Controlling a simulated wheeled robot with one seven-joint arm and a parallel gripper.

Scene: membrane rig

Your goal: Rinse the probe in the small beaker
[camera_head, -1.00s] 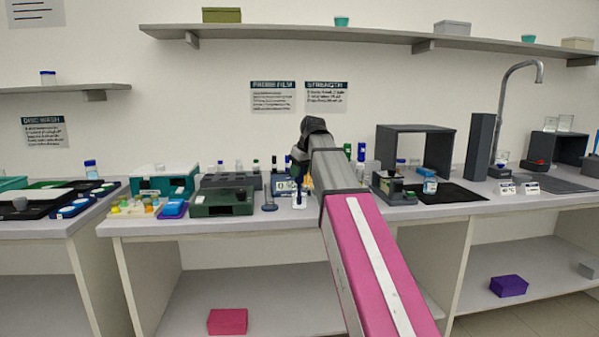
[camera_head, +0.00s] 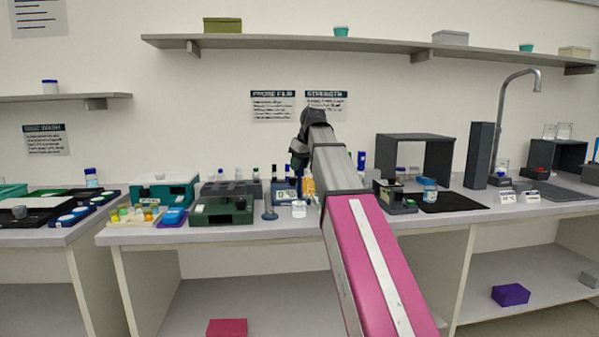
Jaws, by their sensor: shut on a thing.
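My gripper (camera_head: 299,166) is at the back middle of the bench, at the end of my arm, pointing down and shut on a slim dark thing that I take for the probe (camera_head: 300,182). The probe is small and partly lost against the bottles and the meter behind it. A small clear beaker (camera_head: 299,209) stands on the bench just below my gripper. I cannot tell whether the probe's tip is inside the beaker or above it.
A meter with a display (camera_head: 285,190) and several bottles stand behind the beaker. A grey stand (camera_head: 269,211) is close on its left, with a dark green box (camera_head: 222,208) beyond. A small instrument (camera_head: 396,196) and a black mat (camera_head: 452,201) are on the right.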

